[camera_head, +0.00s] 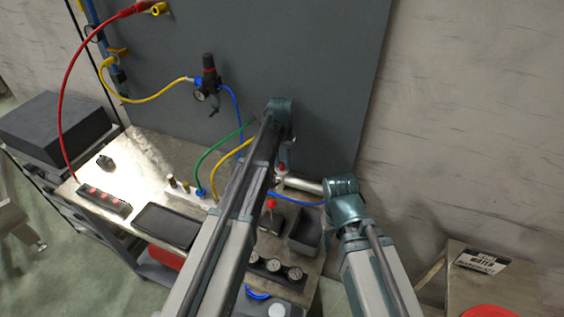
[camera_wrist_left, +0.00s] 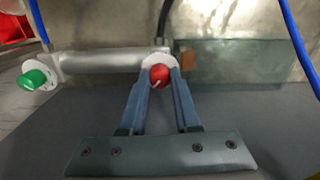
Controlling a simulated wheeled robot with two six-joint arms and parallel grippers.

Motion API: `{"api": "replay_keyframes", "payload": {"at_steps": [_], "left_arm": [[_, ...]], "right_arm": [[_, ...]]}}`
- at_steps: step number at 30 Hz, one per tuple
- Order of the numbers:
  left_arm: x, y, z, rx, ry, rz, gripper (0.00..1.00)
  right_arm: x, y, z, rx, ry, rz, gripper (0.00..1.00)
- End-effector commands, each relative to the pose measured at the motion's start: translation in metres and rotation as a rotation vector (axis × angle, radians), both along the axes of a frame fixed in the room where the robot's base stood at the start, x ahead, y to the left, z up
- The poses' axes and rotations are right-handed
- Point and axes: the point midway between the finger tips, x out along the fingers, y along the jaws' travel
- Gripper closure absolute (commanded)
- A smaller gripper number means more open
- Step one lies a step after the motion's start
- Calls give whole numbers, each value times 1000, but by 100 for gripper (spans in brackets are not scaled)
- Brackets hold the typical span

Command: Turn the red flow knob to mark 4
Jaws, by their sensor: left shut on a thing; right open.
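The red flow knob (camera_wrist_left: 159,75) sits in front of a white dial plate (camera_wrist_left: 174,60) at one end of a silver cylinder (camera_wrist_left: 105,62). My left gripper (camera_wrist_left: 160,82) is shut on the knob, one finger on each side. The dial's marks are too small to read. In the head view my left gripper (camera_head: 284,158) points down at the red knob (camera_head: 281,168), by the left end of the cylinder (camera_head: 302,185). My right gripper (camera_head: 342,198) is by the cylinder's right end; its fingers are hidden behind its wrist.
A green knob (camera_wrist_left: 33,79) is at the cylinder's other end. Hoses, gauges (camera_head: 273,266), a dark bin (camera_head: 304,232) and a red-topped fitting (camera_head: 271,204) crowd the bench near my arms. A dark tray (camera_head: 166,226) lies left. A grey panel (camera_head: 310,60) stands behind.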

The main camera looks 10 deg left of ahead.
Motion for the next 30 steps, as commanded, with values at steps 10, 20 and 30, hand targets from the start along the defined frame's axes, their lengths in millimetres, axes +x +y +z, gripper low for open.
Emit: {"api": "replay_keyframes", "payload": {"at_steps": [10,20,30], "left_arm": [[-1,-1,0,-1,3,-124,100],[-2,0,0,0,3,-145,100],[-1,0,0,0,3,-144,48]], "right_arm": [[0,0,0,0,0,0,50],[0,0,0,0,0,0,50],[0,0,0,0,0,0,50]]}}
